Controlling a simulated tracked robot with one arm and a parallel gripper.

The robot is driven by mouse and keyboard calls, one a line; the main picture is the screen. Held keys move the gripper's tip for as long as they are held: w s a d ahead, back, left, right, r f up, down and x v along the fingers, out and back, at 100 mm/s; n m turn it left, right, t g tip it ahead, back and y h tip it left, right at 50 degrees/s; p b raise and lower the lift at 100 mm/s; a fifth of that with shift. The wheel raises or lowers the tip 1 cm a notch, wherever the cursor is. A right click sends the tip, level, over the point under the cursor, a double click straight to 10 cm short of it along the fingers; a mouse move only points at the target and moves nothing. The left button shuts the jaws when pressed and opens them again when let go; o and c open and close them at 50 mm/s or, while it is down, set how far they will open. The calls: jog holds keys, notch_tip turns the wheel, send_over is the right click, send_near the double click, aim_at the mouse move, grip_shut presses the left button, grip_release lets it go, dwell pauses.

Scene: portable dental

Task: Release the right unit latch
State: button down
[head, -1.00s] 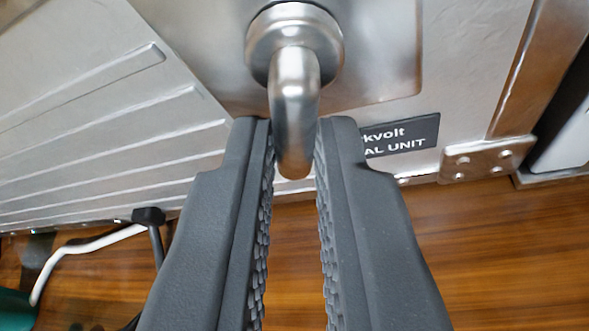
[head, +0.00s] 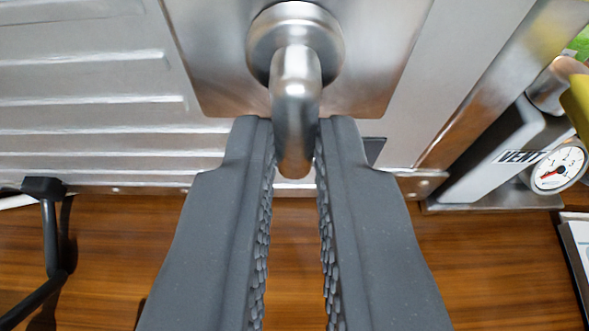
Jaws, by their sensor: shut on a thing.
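The latch (head: 296,85) is a brushed metal lever on a round boss, mounted on a metal plate on the silver unit case (head: 90,60). Its bent arm points down in the picture, between my fingers. My gripper (head: 296,150) is shut on the lower end of the latch arm, with one dark ridged finger on each side. The tip of the arm shows between the fingertips. The dark label (head: 375,150) on the case is mostly hidden behind the right finger.
A grey box marked VENT (head: 500,150) with a round gauge (head: 558,168) stands at the right. A black bent bar (head: 50,235) is at the lower left. The wooden surface (head: 480,260) below the case is mostly bare.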

jog(key=shift+f, duration=0.1)
jog(key=c, duration=1.5)
grip_release()
jog(key=shift+p+v, duration=1.1)
jog(key=shift+v, duration=5.8)
